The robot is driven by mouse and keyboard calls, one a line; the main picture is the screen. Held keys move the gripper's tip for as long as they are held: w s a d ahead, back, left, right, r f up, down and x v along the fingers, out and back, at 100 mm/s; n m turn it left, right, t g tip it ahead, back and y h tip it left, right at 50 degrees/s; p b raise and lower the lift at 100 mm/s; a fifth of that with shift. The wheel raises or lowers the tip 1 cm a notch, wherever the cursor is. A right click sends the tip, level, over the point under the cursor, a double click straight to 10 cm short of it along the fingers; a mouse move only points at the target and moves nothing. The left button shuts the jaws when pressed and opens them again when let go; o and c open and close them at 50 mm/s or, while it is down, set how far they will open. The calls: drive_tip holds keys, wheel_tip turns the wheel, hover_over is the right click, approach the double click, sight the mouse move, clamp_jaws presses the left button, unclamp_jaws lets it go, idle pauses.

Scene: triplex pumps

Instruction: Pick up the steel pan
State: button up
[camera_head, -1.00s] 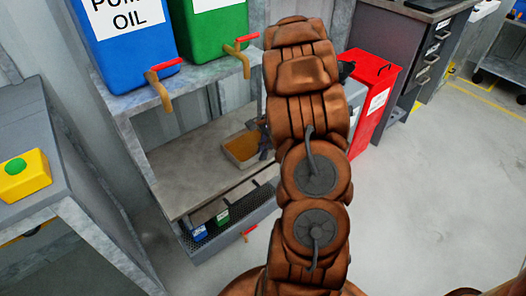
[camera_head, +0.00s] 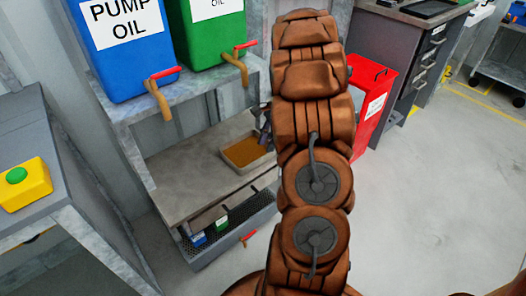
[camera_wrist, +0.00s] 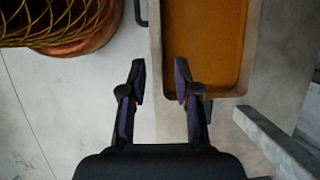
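The steel pan (camera_head: 243,170) is a shallow, grey rectangular tray with orange-brown contents. It rests on the middle shelf (camera_head: 180,185) below the oil containers. In the wrist view the pan (camera_wrist: 156,40) fills the top right, with a dark handle (camera_wrist: 141,12) at its left side. My gripper (camera_wrist: 160,80) is open, its two dark fingers apart at the pan's lower left corner. The left side wall appears lined up between the fingertips; I cannot tell whether they touch it. In the head view my gripper is mostly hidden behind my arm, beside the pan's right end.
A blue pump oil container (camera_head: 125,50) and a green one (camera_head: 212,35) with red-handled taps stand on the shelf above. A red bin (camera_head: 372,100) is right of the shelf unit. A grey bench (camera_head: 70,190) stands at left. The floor at right is clear.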

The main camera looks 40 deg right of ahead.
drive_tip(key=v, duration=0.6)
drive_tip(key=s+a+r+n+g+h, duration=0.1)
drive_tip(key=s+a+r+n, duration=0.15)
drive_tip(key=a, duration=0.55)
drive_tip(key=s+a+r+n+g, duration=0.1)
drive_tip(key=s+a+n, duration=0.1)
drive_tip(key=a+n, duration=0.35)
drive_tip(key=s+a+r+n+h, duration=0.1)
drive_tip(key=s+a, duration=0.1)
drive_tip(key=a, duration=0.7)
drive_tip(key=s+a+n+g+h, duration=0.1)
drive_tip(key=s+a+n+h, duration=0.1)
drive_tip(key=s+a+n, duration=0.7)
drive_tip(key=s+a, duration=0.1)
drive_tip(key=s, duration=0.4)
drive_tip(key=shift+f+n+h+p, duration=0.3)
drive_tip(key=shift+f, duration=0.05)
drive_tip(key=shift+s+f, duration=0.1)
drive_tip(key=shift+s, duration=0.25)
drive_tip(key=shift+a, duration=0.1)
